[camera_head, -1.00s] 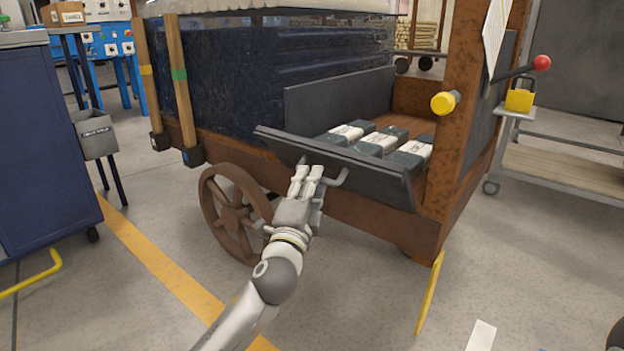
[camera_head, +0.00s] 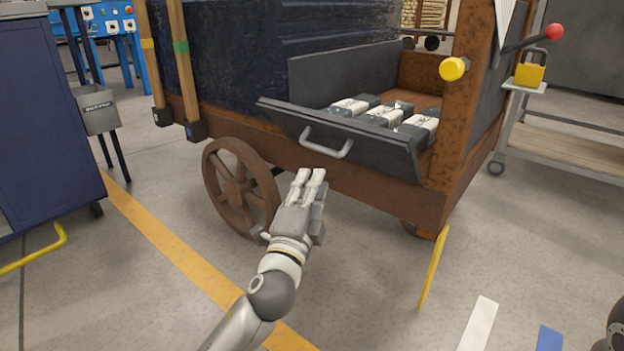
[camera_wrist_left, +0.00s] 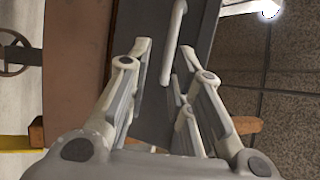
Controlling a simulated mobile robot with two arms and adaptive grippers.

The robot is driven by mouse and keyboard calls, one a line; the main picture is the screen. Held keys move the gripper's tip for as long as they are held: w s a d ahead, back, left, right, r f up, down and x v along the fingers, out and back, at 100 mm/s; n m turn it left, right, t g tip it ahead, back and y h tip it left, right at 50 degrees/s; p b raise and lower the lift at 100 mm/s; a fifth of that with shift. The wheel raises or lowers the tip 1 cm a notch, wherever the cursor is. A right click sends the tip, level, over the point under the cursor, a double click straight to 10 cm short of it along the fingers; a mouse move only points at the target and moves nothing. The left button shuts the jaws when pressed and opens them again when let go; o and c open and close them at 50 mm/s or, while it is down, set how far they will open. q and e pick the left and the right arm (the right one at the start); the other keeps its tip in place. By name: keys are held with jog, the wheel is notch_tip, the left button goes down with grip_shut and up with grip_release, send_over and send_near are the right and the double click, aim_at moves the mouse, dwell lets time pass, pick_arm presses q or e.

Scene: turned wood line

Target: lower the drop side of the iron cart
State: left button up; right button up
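The iron cart (camera_head: 350,185) is a rusty brown cart with a spoked wheel. Its dark grey drop side (camera_head: 385,150) leans outward at the top, partly tilted. A light grey bar handle (camera_head: 326,145) is on its outer face; it also shows in the left wrist view (camera_wrist_left: 173,45). My left gripper (camera_head: 311,174) is just below and in front of the handle, with a gap between them. In the left wrist view its fingers (camera_wrist_left: 165,55) are spread and hold nothing, with the handle beyond the tips.
Dark packs with white bands (camera_head: 383,116) lie on the cart bed. A yellow knob (camera_head: 453,68) is on the corner post. A red-ball lever (camera_head: 554,32) and yellow padlock (camera_head: 529,75) are at right. A blue cabinet (camera_head: 45,130) stands left. The floor in front is mostly clear.

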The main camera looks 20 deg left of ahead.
pick_arm(q)
jog(key=shift+s+d+f+b, duration=0.2)
jog(key=shift+s+f+b, duration=0.3)
jog(key=shift+s+f, duration=0.65)
jog(key=shift+r, duration=0.1)
